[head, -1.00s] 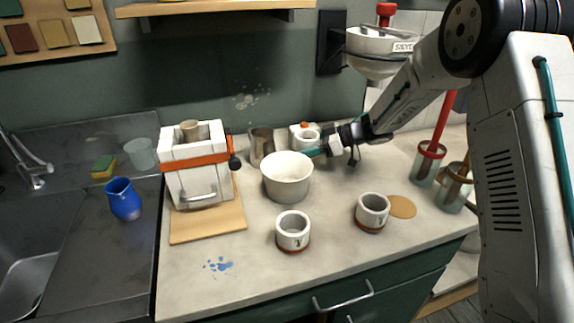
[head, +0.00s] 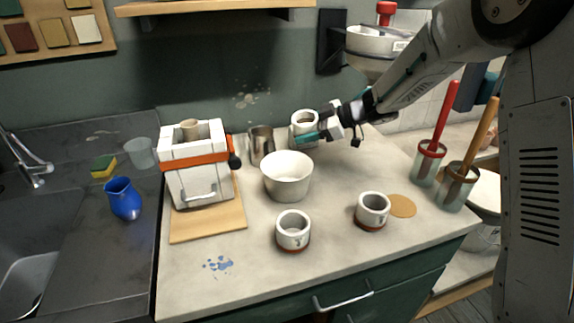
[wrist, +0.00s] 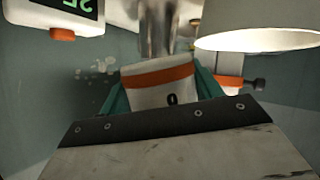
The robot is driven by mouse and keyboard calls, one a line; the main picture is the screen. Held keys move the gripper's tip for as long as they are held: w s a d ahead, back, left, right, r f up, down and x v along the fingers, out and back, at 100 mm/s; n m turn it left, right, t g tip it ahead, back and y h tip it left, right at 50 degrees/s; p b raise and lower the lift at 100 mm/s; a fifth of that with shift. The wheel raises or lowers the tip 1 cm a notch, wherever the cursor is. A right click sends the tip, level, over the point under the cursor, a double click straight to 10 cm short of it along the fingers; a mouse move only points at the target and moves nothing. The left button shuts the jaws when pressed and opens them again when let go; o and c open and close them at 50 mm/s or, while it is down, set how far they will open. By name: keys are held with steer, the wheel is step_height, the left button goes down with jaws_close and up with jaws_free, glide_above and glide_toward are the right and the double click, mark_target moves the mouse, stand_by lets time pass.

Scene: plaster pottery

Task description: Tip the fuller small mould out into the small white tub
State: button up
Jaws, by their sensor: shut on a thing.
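A small white mould with an orange-red band (head: 303,118) is held in my gripper (head: 312,136), which is shut on it. In the wrist view the mould (wrist: 160,88) sits between the teal fingers, bearing a dark mark; that view looks upside down. The mould appears upright, raised above the back of the counter, behind and right of the small white tub (head: 287,180). The tub also shows in the wrist view (wrist: 255,25), apart from the mould. How full the held mould is, I cannot tell. Two similar moulds, one left (head: 293,232) and one right (head: 372,212), stand in front.
A steel cup (head: 262,147) stands behind the tub. A strapped white block mould (head: 197,165) stands on a board to the left. A scale (wrist: 60,15) shows in the wrist view. Jars with red and orange-handled tools (head: 428,163) stand right.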

mark_target(301, 126)
steer(key=shift+s+a+r+n+t+h, duration=0.4)
steer(key=shift+s+r+n+t, duration=0.1)
steer(key=shift+s+n+t, duration=0.15)
steer(key=shift+s+a+r+n+t+h, duration=0.45)
steer(key=shift+s+n+t, duration=0.1)
steer(key=shift+s+n, duration=0.15)
steer(key=shift+s+r+n+t+p, duration=0.2)
steer(key=shift+r+n+t+p, duration=0.05)
steer(key=shift+n+t+p, duration=0.1)
steer(key=shift+f+n+t+h, duration=0.3)
steer(key=shift+n+t, duration=0.15)
steer(key=shift+n, duration=0.15)
steer(key=shift+r, duration=0.1)
steer(key=shift+r+n+t+p, duration=0.25)
steer(key=shift+n+t+p, duration=0.25)
steer(key=shift+p, duration=0.05)
steer(key=shift+s+a+f, duration=0.1)
steer(key=shift+f+n+t+h, duration=0.15)
steer(key=shift+n+t+h, duration=0.1)
steer(key=shift+n+t, duration=0.05)
